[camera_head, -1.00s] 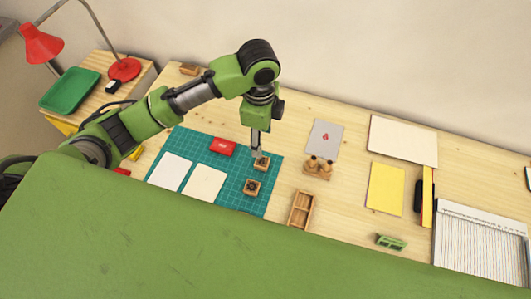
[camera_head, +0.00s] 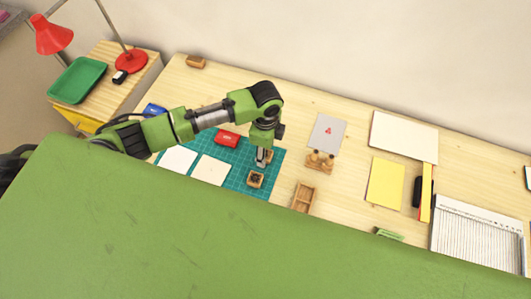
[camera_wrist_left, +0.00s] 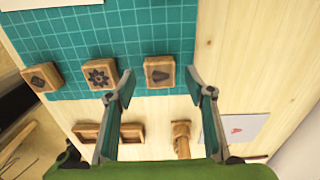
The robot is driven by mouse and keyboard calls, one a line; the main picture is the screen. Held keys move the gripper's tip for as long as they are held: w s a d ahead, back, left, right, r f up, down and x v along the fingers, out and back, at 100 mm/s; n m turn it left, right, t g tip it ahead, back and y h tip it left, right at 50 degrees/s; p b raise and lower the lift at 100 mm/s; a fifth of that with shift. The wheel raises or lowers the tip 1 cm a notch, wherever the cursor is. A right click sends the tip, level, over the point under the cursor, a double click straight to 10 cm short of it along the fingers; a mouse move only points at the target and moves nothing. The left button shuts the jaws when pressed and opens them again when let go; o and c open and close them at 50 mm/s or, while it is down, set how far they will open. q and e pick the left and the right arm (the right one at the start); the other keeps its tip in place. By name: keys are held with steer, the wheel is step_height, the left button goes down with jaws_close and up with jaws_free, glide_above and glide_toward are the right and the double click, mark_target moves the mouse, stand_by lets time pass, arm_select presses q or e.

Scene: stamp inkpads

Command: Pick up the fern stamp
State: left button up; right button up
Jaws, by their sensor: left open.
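Three square wooden stamps stand in a row along the edge of the green cutting mat (camera_wrist_left: 130,40) in the left wrist view. The right-hand stamp (camera_wrist_left: 160,73) has a dark tapering mark, too small to name surely as the fern. The middle stamp (camera_wrist_left: 100,73) has a flower-like mark, and the left one (camera_wrist_left: 43,77) a dark rounded mark. My left gripper (camera_wrist_left: 160,82) is open and empty, its fingertips on either side of the right-hand stamp as seen from above. In the head view my left gripper (camera_head: 262,157) covers most of that stamp; the middle stamp (camera_head: 256,179) shows in front.
A small wooden tray (camera_head: 303,197) and a wooden holder with knobs (camera_head: 319,161) stand right of the mat. A red inkpad (camera_head: 228,139) and white cards (camera_head: 210,170) lie on the mat. A grey card (camera_head: 327,131) lies behind the holder.

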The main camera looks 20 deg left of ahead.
arm_select(q)
steer(key=shift+f, duration=0.6)
steer(key=c, duration=1.1)
steer(key=shift+r, duration=0.1)
steer(key=shift+r+b, duration=0.4)
steer(key=shift+r, duration=0.2)
steer(key=shift+w+r+b, duration=0.1)
steer(key=shift+r+b, duration=0.25)
steer(key=shift+r, duration=0.35)
steer(key=s+d+r, duration=0.1)
steer(key=s+r, duration=0.2)
steer(key=s, duration=0.1)
steer(key=s+d+r+b, duration=0.1)
steer(key=s+r, duration=0.2)
steer(key=s, duration=0.2)
steer(key=s+d+r, duration=0.1)
steer(key=s+r, duration=0.3)
steer(key=s, duration=0.1)
steer(key=shift+r, duration=0.1)
steer(key=shift+o, duration=0.3)
steer(key=shift+w, duration=0.1)
